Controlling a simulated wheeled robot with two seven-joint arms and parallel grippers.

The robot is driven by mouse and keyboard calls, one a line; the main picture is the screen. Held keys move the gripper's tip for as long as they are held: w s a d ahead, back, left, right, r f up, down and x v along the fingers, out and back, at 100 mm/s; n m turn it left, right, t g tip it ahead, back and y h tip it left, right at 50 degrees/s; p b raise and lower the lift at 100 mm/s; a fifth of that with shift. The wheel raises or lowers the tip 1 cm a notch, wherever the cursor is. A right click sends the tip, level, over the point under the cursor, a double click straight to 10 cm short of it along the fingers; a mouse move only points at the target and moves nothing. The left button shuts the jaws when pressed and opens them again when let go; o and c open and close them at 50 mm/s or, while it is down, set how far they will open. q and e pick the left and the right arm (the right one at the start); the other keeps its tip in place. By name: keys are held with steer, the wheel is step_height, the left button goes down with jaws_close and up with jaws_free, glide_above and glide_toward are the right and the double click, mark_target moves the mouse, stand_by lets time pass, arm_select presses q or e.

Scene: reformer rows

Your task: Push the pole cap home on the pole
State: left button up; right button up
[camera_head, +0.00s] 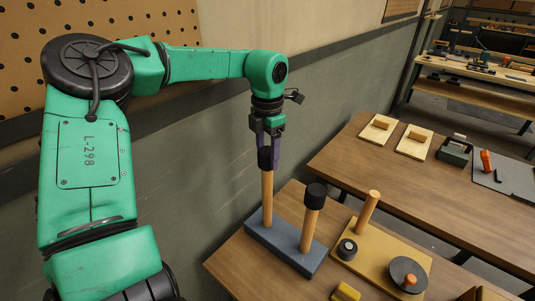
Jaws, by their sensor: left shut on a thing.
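A blue-grey base (285,247) on the near table carries two upright wooden poles. The left pole (267,195) has a black cap (264,158) at its top, and my left gripper (270,152) is shut on that cap from above, pointing down. The fingers partly hide the cap, and I cannot tell how far down over the pole it sits. The right pole (309,228) has another black cap (316,195) on its top, apart from the gripper. My right gripper is not in view.
A yellow board (378,253) with a peg (368,210), a small black ring (347,249) and a dark disc (408,274) stands to the right. A yellow block (346,292) lies in front. A wall stands behind the near table (235,265); another table (370,165) lies beyond.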

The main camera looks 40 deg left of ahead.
mark_target(267, 164)
arm_select(q)
steer(key=shift+f, duration=0.1)
steer(key=shift+f+b, duration=0.35)
steer(key=shift+b, duration=0.05)
steer(key=shift+f+b, duration=1.35)
steer(key=shift+f, duration=0.35)
steer(key=o, duration=1.4)
steer(key=shift+r, duration=0.1)
steer(key=shift+o, duration=0.2)
steer(key=shift+r, duration=0.3)
step_height(267, 164, up, 14)
steer(key=shift+b, duration=0.55)
